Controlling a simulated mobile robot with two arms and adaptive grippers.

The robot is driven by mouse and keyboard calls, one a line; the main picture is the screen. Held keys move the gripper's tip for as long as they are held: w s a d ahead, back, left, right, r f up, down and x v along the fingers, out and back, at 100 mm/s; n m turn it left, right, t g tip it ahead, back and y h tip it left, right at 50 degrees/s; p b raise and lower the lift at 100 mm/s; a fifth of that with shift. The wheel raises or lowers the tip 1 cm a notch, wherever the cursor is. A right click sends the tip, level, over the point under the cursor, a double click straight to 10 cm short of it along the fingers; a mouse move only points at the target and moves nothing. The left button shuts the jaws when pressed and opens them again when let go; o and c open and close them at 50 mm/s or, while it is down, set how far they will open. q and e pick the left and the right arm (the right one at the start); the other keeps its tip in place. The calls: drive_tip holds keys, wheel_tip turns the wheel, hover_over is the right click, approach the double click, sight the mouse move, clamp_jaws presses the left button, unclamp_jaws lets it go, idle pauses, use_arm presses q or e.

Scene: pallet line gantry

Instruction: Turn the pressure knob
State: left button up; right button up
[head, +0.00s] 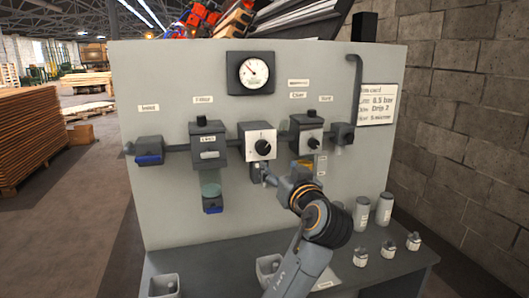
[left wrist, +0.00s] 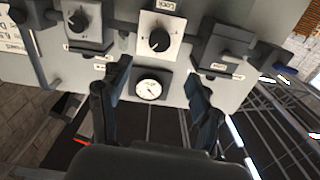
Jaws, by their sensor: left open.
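A black round knob (head: 263,147) sits on a white square plate in the middle of the grey panel, below the pressure gauge (head: 254,73). It also shows in the left wrist view (left wrist: 160,40), where the gauge (left wrist: 149,89) appears below it. A second, smaller knob (head: 312,143) is on the unit to its right. No readable label says which knob sets pressure. My left gripper (head: 264,174) is just below the middle knob in the head view. In the left wrist view the fingers (left wrist: 157,75) are apart and empty, with the knob beyond them. My right gripper is not in view.
A pipe links the units across the panel (head: 150,215). A filter unit (head: 207,145) hangs left of the middle knob. White canisters (head: 362,213) and small fittings stand on the bench at right; open boxes (head: 163,286) are at its front. A block wall (head: 470,120) is at right.

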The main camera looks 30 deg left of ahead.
sight(264, 149)
use_arm(q)
drive_tip(key=p+x, duration=0.3)
drive_tip(key=x, duration=1)
drive_tip(key=shift+p, duration=0.35)
drive_tip(key=shift+w+a+f, duration=0.1)
drive_tip(key=shift+w+a, duration=0.1)
drive_tip(key=shift+w, duration=0.05)
drive_tip(key=shift+c, duration=0.2)
drive_tip(key=c, duration=1.1)
